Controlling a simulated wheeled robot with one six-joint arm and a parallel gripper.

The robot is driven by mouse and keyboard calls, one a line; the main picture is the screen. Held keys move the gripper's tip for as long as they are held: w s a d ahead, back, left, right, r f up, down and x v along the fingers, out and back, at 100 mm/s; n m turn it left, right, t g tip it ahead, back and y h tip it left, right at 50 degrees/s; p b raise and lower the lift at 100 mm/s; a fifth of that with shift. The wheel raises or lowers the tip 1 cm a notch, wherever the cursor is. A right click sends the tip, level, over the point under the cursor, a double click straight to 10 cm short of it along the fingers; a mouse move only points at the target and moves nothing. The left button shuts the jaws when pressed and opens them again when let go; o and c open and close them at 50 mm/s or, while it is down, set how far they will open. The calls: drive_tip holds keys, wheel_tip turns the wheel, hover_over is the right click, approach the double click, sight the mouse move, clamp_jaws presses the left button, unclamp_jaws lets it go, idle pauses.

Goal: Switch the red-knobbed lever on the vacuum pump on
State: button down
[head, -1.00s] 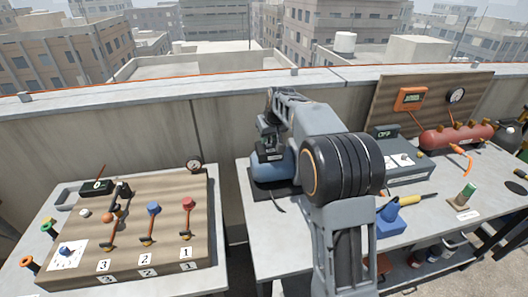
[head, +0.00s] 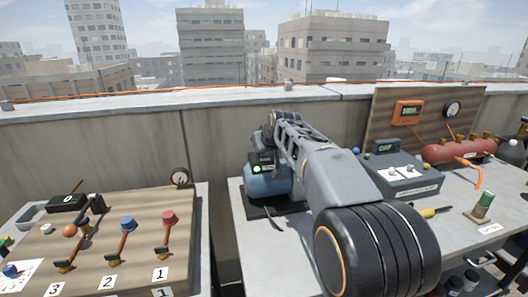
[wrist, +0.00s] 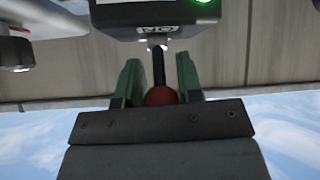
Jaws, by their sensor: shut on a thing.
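The vacuum pump is a blue rounded body (head: 266,182) on a dark base at the left of the middle table, partly behind my arm. A dark switch box (head: 259,160) on it shows a lit green lamp (head: 257,169). In the wrist view the box (wrist: 155,18) is at the top, with the lamp (wrist: 204,1) glowing green and a small label that seems to read ON. A dark lever stem (wrist: 159,66) runs from the box to a red knob (wrist: 160,96). My gripper (wrist: 159,80) has its green fingers on either side of the knob, shut on it. The head view hides my gripper.
A board with numbered levers (head: 120,250) stands on the left table. A concrete parapet (head: 215,140) runs behind the tables.

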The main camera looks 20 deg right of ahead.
drive_tip(key=c, duration=0.9)
unclamp_jaws()
drive_tip(key=shift+o, duration=0.2)
drive_tip(key=shift+s+r, duration=0.1)
drive_tip(key=p+v, duration=0.1)
drive_tip(key=v, duration=1.2)
drive_tip(key=shift+s+r, duration=0.15)
drive_tip(key=shift+s, duration=0.1)
